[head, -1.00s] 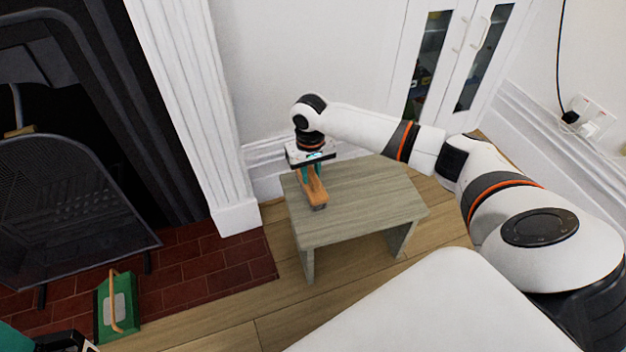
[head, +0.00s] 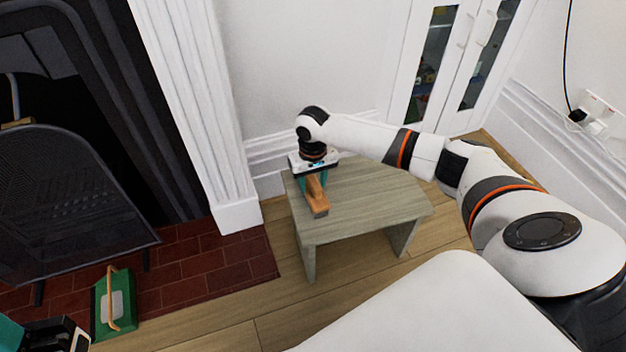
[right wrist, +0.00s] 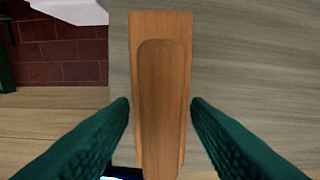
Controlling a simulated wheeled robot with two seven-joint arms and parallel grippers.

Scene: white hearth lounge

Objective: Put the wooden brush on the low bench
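The wooden brush (head: 316,194) is a long orange-brown piece at the left end of the low bench (head: 375,205), a grey-green wooden bench. My right gripper (head: 314,184) points down with its teal fingers on either side of the brush. The brush is at or just above the bench top; contact cannot be told. My left gripper (head: 75,340) is only partly in view at the bottom left corner.
A green dustpan (head: 115,303) with a wooden handle lies by the red brick hearth (head: 215,258). A dark mesh fire screen (head: 70,205) stands at the left. A white pillar (head: 190,110) rises behind the bench's left side. The bench's right side is clear.

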